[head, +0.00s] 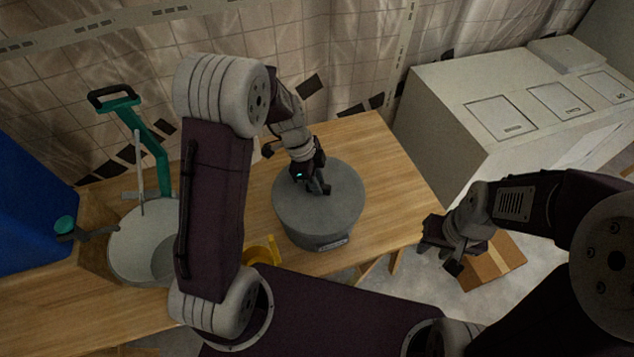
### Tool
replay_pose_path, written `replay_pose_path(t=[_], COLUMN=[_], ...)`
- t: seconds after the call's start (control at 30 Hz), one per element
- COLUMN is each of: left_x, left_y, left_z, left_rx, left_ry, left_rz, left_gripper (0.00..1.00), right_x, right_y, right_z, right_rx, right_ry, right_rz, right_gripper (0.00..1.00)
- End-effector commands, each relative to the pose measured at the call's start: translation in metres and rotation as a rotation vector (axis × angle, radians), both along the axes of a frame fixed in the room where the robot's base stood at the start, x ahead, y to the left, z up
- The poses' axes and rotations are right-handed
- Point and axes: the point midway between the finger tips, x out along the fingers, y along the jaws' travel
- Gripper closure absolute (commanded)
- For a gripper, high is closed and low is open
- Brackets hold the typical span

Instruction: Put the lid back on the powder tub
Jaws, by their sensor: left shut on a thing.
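The grey powder tub (305,241) stands on the wooden table, right of the middle, with a small label low on its front. The round grey lid (340,205) covers its top; I cannot tell whether it is fully seated or slightly above the rim. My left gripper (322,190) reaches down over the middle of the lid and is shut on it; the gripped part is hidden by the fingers. My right gripper (440,246) is open and empty, off the table's right edge and apart from the tub.
A pale bucket (125,243) and a teal-handled tool (150,148) stand on the left of the table (375,150). A yellow object (264,253) lies left of the tub. A white cabinet (450,120) stands right, a cardboard box (498,262) below my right gripper.

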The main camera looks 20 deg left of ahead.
Motion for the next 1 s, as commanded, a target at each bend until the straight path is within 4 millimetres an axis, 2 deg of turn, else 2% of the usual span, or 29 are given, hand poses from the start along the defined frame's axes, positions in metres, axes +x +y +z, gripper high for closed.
replay_pose_path(t=[0.93,0.97,1.0], left_x=[0.0003,0.0003,0.0003], left_y=[0.0,0.0,0.0], left_z=[0.0001,0.0001,0.0001], left_rx=[0.0,0.0,0.0], left_ry=[-0.001,-0.001,-0.001], left_rz=[0.001,0.001,0.001], left_gripper=[1.0,0.78,0.67], right_x=[0.0,0.0,0.0], right_y=[0.0,0.0,0.0], right_z=[-0.0042,-0.0042,-0.0042], right_rx=[0.0,0.0,0.0], right_ry=[0.0,0.0,0.0], right_rz=[0.0,0.0,0.0], right_gripper=[0.64,0.64,0.64])
